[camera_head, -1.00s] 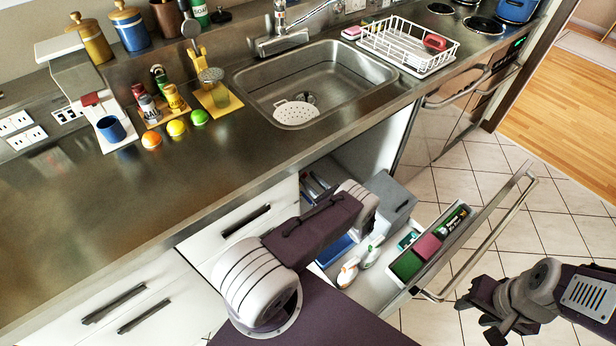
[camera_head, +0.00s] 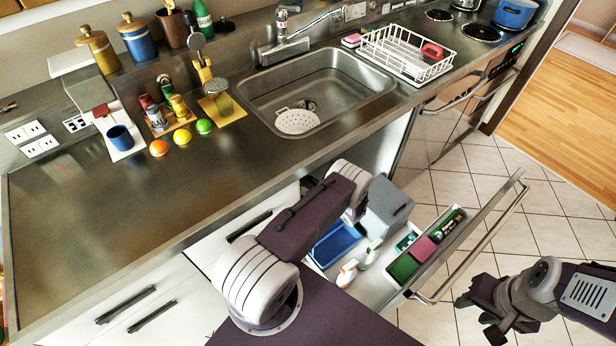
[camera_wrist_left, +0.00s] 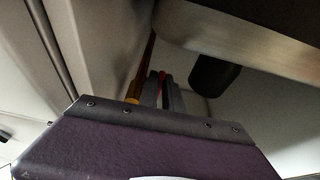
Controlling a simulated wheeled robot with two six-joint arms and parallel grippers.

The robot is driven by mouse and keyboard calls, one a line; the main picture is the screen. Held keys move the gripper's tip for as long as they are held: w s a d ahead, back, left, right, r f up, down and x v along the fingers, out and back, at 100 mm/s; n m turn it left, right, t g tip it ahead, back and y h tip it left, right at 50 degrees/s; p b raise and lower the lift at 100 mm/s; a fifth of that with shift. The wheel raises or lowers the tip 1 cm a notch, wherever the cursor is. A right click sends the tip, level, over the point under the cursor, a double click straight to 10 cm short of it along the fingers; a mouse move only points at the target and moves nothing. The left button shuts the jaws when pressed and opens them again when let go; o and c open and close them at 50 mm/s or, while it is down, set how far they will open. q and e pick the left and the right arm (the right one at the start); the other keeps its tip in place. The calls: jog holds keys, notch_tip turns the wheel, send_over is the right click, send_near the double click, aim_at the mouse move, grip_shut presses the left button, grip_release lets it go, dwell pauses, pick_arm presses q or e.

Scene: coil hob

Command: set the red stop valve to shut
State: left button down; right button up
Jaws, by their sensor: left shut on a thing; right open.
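A small sliver of red, which I take to be the red stop valve (camera_wrist_left: 163,74), shows in the left wrist view between the grey fingers of my left gripper (camera_wrist_left: 164,90). The fingers are close together on it; most of the valve is hidden, and its setting cannot be read. In the head view my left arm reaches into the open space under the sink, and its gripper is hidden there. My right gripper (camera_head: 479,318) is open and empty over the tiled floor at the lower right.
The pulled-out drawer (camera_head: 447,272) holds a grey bin (camera_head: 388,207), a blue tray (camera_head: 335,243), spray bottles and sponges. The sink (camera_head: 318,90) and steel counter (camera_head: 95,220) lie above. A yellow-orange rod (camera_wrist_left: 135,88) and a dark round part (camera_wrist_left: 213,78) are near my left gripper.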

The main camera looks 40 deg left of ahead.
pick_arm(q)
jog(key=shift+a+r+h+p, duration=0.3)
jog(key=shift+a+r+h, duration=0.1)
jog(key=shift+h, duration=0.1)
jog(key=shift+w+f+g+h, duration=0.1)
jog(key=shift+f+g+h, duration=0.1)
jog(key=shift+g+h, duration=0.1)
pick_arm(e)
jog(key=shift+r, duration=0.85)
pick_arm(q)
jog(key=c, duration=1.5)
grip_release()
jog(key=v, duration=0.9)
